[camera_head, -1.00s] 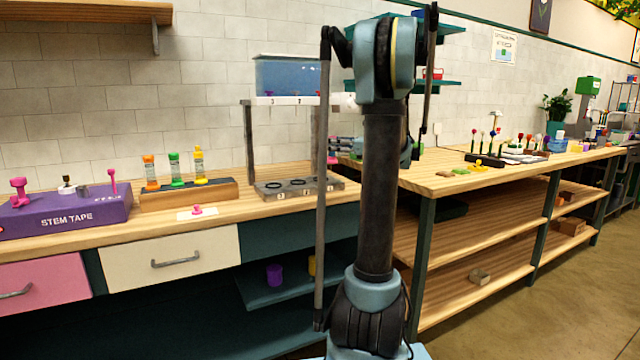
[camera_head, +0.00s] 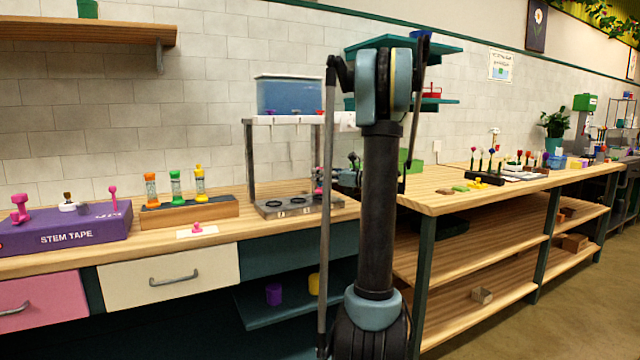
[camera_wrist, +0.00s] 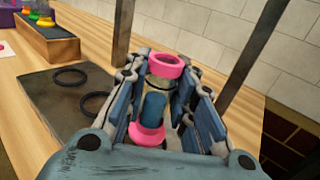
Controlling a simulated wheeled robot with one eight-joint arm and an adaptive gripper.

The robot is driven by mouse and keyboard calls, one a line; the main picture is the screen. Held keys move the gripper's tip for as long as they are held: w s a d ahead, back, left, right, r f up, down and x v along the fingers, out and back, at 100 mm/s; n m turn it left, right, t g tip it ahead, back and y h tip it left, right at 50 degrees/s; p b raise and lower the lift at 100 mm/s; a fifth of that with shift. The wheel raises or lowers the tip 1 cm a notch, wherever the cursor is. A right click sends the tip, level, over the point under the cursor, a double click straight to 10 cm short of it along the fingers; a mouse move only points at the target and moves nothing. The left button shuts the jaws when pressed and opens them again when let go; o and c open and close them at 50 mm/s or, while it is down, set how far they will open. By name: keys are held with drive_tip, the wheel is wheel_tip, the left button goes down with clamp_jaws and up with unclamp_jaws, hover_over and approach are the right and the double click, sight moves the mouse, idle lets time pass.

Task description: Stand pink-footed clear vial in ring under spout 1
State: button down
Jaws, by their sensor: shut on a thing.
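My gripper (camera_wrist: 170,92) is shut on the clear vial (camera_wrist: 153,104), which has a pink foot, a pink rim and blue inside. The vial sits between the two fingers, close beside the grey ring plate (camera_wrist: 45,110). Two dark rings (camera_wrist: 70,77) show on the plate; the nearer one (camera_wrist: 95,103) is partly hidden by the left finger. In the head view my gripper (camera_head: 345,178) is at the plate's right end, partly behind my arm, with a pink bit of the vial (camera_head: 318,182) showing. I cannot tell whether the vial touches the plate.
The dispenser's white shelf (camera_head: 284,119) with its blue tank (camera_head: 290,97) stands over the plate on grey posts (camera_head: 250,165). Left of it are a wooden rack (camera_head: 190,212) with several coloured vials and the purple stem tape box (camera_head: 70,235). The wooden counter between is mostly clear.

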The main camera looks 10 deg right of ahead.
drive_tip(key=shift+f, duration=1)
drive_tip(key=c, duration=1.3)
unclamp_jaws()
drive_tip(key=shift+c, duration=0.2)
